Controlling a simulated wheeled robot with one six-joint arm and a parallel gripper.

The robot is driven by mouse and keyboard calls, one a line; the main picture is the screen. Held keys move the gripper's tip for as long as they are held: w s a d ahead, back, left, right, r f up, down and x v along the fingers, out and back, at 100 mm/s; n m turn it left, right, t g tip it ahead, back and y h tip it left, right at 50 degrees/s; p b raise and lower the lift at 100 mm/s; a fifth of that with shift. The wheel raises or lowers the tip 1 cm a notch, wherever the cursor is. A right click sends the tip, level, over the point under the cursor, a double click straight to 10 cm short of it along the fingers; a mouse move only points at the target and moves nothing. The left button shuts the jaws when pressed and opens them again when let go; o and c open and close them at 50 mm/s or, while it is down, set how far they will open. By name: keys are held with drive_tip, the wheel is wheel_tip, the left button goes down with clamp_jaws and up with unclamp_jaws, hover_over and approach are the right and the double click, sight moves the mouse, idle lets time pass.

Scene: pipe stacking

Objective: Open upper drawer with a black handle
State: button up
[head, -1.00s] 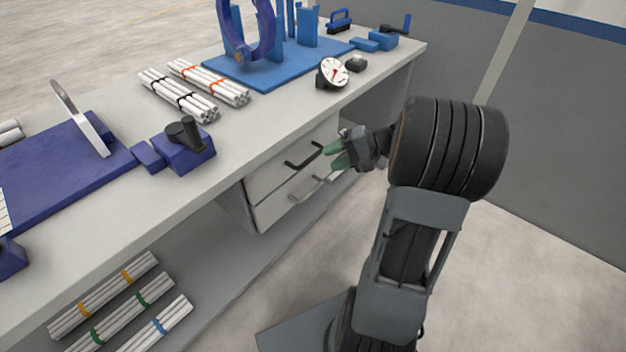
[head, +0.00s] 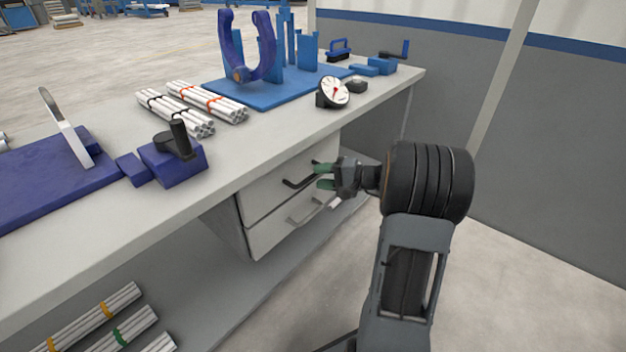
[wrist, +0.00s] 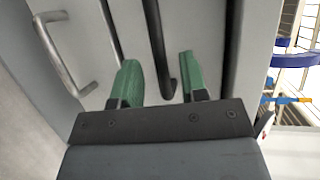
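The upper drawer (head: 262,190) under the workbench is shut, with a black bar handle (head: 299,181) on its grey front. The black handle also shows in the wrist view (wrist: 157,45). My gripper (head: 322,176) is at the right end of that handle. In the wrist view my gripper (wrist: 158,82) is open, its two green fingertips apart, with the black handle lying between them. Whether the fingers touch the handle cannot be told. The lower drawer (head: 275,233) has a silver handle (head: 307,213), which also shows at left in the wrist view (wrist: 75,60).
The workbench top (head: 265,140) overhangs the drawers. On it are a dial gauge (head: 333,92), bundles of white pipes (head: 205,100), a blue fixture (head: 285,85) and a purple vise (head: 175,160). More pipe bundles (head: 90,318) lie on the low shelf. Floor in front of the drawers is clear.

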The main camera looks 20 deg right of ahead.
sight(315, 176)
drive_tip(key=shift+b+x, duration=0.3)
drive_tip(key=shift+x, duration=1.3)
clamp_jaws()
drive_tip(key=shift+d, duration=0.1)
